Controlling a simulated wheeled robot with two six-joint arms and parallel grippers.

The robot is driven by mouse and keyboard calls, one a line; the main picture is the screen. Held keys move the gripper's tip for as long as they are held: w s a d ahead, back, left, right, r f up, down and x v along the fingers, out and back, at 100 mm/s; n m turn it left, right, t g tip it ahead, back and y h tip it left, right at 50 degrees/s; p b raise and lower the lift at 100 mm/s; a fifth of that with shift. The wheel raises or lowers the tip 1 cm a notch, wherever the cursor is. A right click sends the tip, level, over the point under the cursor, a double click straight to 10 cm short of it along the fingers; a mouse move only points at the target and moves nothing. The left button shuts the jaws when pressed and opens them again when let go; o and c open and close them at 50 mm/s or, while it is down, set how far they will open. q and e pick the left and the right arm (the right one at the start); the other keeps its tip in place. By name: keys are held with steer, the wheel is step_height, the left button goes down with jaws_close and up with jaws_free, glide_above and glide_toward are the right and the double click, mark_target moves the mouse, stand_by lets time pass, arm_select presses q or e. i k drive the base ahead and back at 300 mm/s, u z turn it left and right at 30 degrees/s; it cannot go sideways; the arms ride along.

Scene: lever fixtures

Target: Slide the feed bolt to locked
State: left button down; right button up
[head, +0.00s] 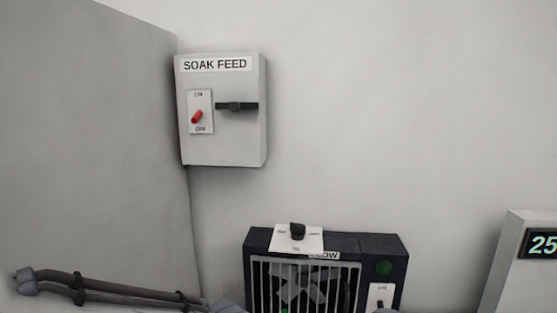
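The feed bolt (237,106) is a dark horizontal bar with a small knob near its middle. It sits on the front of a pale grey wall box labelled SOAK FEED (222,148), in the upper left of the head view. I see no readable locked or unlocked marks beside the bolt. Left of it is a white plate with a red toggle lever (197,117), marked ON above and with a blurred label below. Neither gripper shows in this view. No gripper is seen touching the bolt.
A dark fan heater-like unit (376,244) with a grille, a black top knob (297,231) and a green button (384,268) stands below. A display box (541,244) reading 25 is at right. A grey panel (85,140) rises left of the box. The wall right of the box is clear.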

mark_target(233, 106)
steer(key=k, duration=1)
steer(key=z, duration=1)
steer(key=i, duration=0.7)
steer(key=u, duration=1)
